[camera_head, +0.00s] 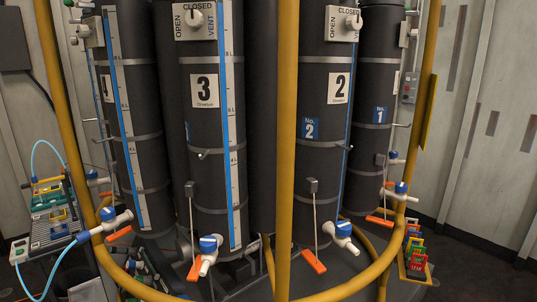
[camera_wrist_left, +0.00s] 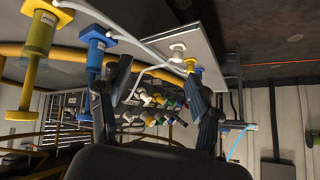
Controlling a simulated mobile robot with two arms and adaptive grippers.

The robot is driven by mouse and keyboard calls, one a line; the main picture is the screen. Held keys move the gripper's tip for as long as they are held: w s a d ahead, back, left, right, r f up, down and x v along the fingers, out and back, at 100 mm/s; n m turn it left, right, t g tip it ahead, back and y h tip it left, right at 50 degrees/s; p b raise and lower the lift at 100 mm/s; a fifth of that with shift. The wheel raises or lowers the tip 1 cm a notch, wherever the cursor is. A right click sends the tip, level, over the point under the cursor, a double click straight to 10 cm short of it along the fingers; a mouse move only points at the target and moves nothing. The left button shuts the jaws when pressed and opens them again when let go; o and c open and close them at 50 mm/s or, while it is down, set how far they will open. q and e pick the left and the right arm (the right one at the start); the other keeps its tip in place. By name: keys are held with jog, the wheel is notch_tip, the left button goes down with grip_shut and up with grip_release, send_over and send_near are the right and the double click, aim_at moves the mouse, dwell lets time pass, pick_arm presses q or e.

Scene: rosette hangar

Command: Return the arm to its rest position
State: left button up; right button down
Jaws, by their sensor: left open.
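My left gripper (camera_wrist_left: 158,72) shows in the left wrist view, its two dark fingers spread apart at either side of the middle. No object is between the fingertips that I can make out. The arm itself is not in the head view, so I cannot tell its pose from there. My right gripper is in neither view.
Dark numbered columns (camera_head: 205,140) stand behind a yellow rail (camera_head: 287,130) in the head view. A pale panel (camera_wrist_left: 190,42) is beyond my left fingers.

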pick_arm(q)
jog(key=s+d+f+g, duration=0.3)
jog(key=s+d+f, duration=0.3)
jog(key=s+d, duration=0.4)
jog(key=s+d+f+m+g, duration=0.1)
jog(key=s+d+f+g, duration=0.3)
jog(key=s+d, duration=0.7)
jog(key=s+f, duration=0.2)
jog(key=s, duration=0.4)
jog(key=shift+s+d+f+g+h, duration=0.3)
jog(key=shift+s+f+h, duration=0.05)
jog(key=shift+s+h, duration=0.05)
